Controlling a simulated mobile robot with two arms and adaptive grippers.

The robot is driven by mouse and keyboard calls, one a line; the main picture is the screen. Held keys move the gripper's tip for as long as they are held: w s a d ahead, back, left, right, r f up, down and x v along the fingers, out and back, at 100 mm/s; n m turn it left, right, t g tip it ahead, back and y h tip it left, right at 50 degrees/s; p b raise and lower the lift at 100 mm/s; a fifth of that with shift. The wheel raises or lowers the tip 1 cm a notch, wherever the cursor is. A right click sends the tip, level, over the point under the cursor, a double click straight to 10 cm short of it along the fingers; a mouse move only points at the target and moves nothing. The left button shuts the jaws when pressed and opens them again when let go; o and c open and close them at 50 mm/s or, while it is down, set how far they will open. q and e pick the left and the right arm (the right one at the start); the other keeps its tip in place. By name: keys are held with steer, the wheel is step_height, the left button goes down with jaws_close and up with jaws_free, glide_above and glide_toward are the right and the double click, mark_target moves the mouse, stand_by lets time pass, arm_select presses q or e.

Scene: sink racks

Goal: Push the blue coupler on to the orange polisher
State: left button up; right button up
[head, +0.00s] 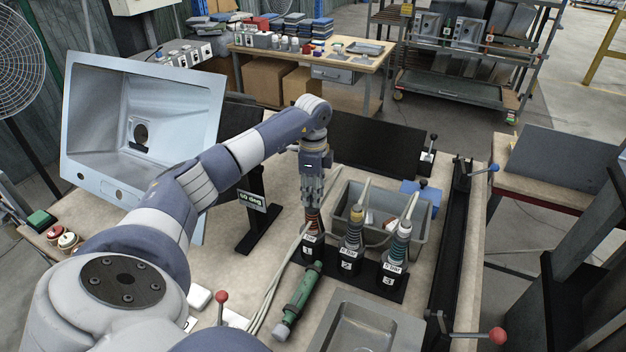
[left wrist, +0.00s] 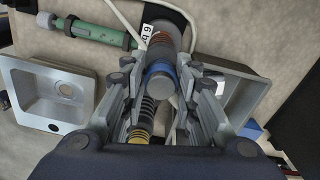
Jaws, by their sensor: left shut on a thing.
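My left gripper (head: 312,200) points straight down over the stand slot labelled 1. In the left wrist view its fingers (left wrist: 161,77) are shut around a round fitting with a blue band, the blue coupler (left wrist: 160,69), with a grey round end facing the camera. Below the fingers in the head view, a reddish-brown ribbed part (head: 312,222) stands upright in slot 1. The fingers hide most of the coupler in the head view. No clearly orange polisher shows; a green tool (head: 299,298) lies in front of the stand.
The black stand (head: 333,274) also holds a yellow-topped hose fitting (head: 355,226) in slot 2 and a white-topped one (head: 400,243) in slot 3. A grey bin (head: 424,232) stands behind. A steel sink (head: 362,327) is at the front. Pale hoses cross the bench.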

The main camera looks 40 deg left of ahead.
arm_select(q)
steer(key=shift+f+b, duration=0.3)
steer(key=shift+f, duration=0.4)
steer(key=o, duration=1.1)
steer(key=shift+r, duration=0.15)
step_height(320, 180, up, 12)
steer(key=shift+f, duration=0.1)
steer(key=shift+f, duration=0.1)
